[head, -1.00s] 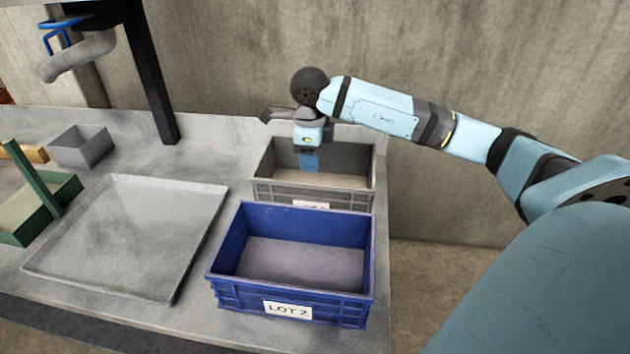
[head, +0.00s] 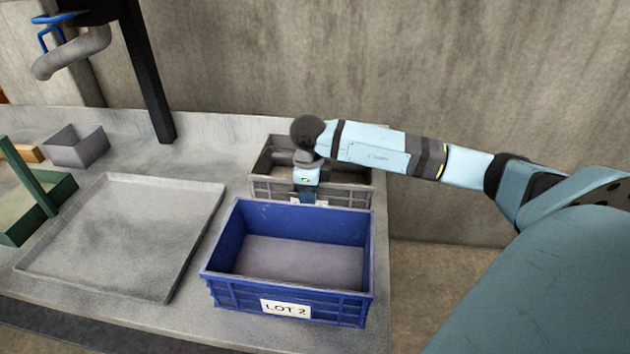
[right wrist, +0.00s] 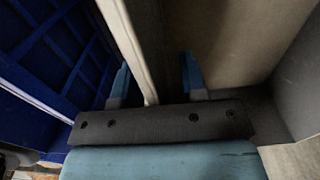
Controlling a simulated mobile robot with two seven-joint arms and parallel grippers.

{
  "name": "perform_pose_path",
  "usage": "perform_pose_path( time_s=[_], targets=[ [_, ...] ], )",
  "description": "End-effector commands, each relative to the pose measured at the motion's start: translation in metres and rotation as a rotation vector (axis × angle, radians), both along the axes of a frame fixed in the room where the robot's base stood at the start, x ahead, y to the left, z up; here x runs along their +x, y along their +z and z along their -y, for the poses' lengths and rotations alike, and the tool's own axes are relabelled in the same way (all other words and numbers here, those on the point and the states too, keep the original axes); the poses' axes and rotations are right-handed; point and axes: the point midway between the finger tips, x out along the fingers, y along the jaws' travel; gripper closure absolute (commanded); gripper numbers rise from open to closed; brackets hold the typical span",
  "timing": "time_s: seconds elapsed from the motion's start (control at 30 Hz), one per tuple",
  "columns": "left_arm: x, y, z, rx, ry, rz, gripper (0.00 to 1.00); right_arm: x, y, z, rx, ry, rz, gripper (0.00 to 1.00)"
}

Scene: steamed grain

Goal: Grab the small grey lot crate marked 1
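The grey lot crate (head: 346,194) stands at the back right of the bench, behind the blue crate. Its white label is mostly covered by my right gripper, so its number cannot be read. My right gripper (head: 305,196) points down at the crate's front wall. In the right wrist view my right gripper (right wrist: 157,82) is open, with one blue finger on each side of the grey crate's wall (right wrist: 128,42). A gap shows between the wall and the inner finger. My left gripper is out of view.
The blue crate (head: 219,292), labelled LOT 2, stands close in front of the grey crate. A wide grey tray (head: 97,288) lies to its left. A small grey bin (head: 85,152) and a green tray (head: 60,192) are further left. A concrete wall rises behind.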

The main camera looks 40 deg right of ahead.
Motion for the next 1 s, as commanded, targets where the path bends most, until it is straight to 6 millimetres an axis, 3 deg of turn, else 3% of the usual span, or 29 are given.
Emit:
perform_pose_path(
  time_s=[0.07,0.23,0.27,1.0],
  targets=[
    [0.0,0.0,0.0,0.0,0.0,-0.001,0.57,0.0,0.0005,0.0,0.0,0.0,0.0,0.61],
    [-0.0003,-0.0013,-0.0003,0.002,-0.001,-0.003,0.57,0.0,0.0006,0.0,0.0,0.0,0.0,0.97],
    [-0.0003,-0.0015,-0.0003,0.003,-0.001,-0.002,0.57,0.0,0.0006,0.0,0.0,0.0,0.0,1.0],
    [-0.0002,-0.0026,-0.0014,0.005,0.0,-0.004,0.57,0.0,0.0008,0.0,0.0,0.001,0.0,1.0]
  ],
)
